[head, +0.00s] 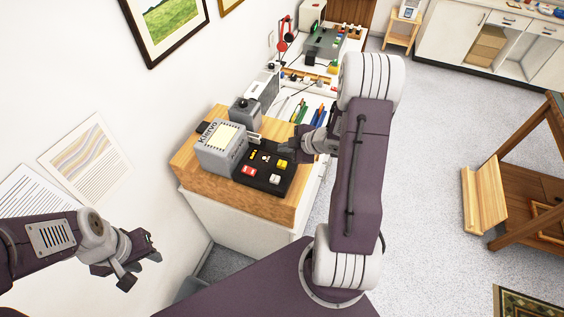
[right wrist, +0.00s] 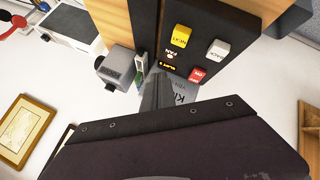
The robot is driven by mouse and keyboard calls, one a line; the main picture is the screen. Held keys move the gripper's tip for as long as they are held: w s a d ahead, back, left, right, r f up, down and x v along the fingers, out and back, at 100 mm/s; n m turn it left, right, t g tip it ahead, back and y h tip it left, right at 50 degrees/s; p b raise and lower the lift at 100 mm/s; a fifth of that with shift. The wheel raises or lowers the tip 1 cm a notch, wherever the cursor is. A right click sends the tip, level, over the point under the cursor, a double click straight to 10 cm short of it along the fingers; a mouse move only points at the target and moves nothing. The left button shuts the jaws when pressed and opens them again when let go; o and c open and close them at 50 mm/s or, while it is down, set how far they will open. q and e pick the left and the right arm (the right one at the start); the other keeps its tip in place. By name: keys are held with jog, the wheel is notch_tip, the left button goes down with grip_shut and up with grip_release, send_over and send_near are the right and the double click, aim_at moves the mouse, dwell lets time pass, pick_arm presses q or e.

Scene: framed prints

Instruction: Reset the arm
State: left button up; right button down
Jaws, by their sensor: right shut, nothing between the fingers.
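My right arm crosses the middle of the head view. Its gripper (head: 290,147) is shut and empty, above the right part of a black button panel (head: 262,172). In the right wrist view the panel (right wrist: 184,85) carries a yellow button (right wrist: 188,38), a white button (right wrist: 218,50) and a red button (right wrist: 197,75). The closed fingers (right wrist: 155,92) show near the panel's edge, and I cannot tell whether they touch anything. My left gripper (head: 138,262) hangs at the lower left, near the white wall and away from the counter; its finger gap is not clear.
A grey box-shaped device (head: 222,149) stands beside the panel on the wooden counter (head: 186,160). A smaller grey device (head: 244,111), pens (head: 300,112) and red headphones (head: 285,35) lie further back. A wooden stand (head: 484,197) is at right; the floor between is clear.

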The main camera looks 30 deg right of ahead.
dwell(0.4)
jog(key=shift+w+a+f, duration=0.1)
jog(key=shift+a+f, duration=0.1)
jog(key=shift+a, duration=0.1)
jog(key=w+a+r+b, duration=0.2)
jog(key=w+a+b, duration=0.1)
jog(key=a+b, duration=0.7)
jog(key=s+f+m+g+h, duration=0.1)
jog(key=s+f+m+g, duration=0.1)
jog(key=s+m, duration=0.2)
jog(key=s+f+m+g+h, duration=0.1)
jog(key=s+f+m+g, duration=0.2)
jog(key=s, duration=0.6)
jog(key=s+a+f+m+g+h, duration=0.1)
jog(key=s+f+m+g, duration=0.1)
jog(key=s+m, duration=0.4)
jog(key=shift+s+f+m, duration=0.3)
jog(key=shift+s+f, duration=0.1)
jog(key=shift+s, duration=0.45)
jog(key=shift+d, duration=0.1)
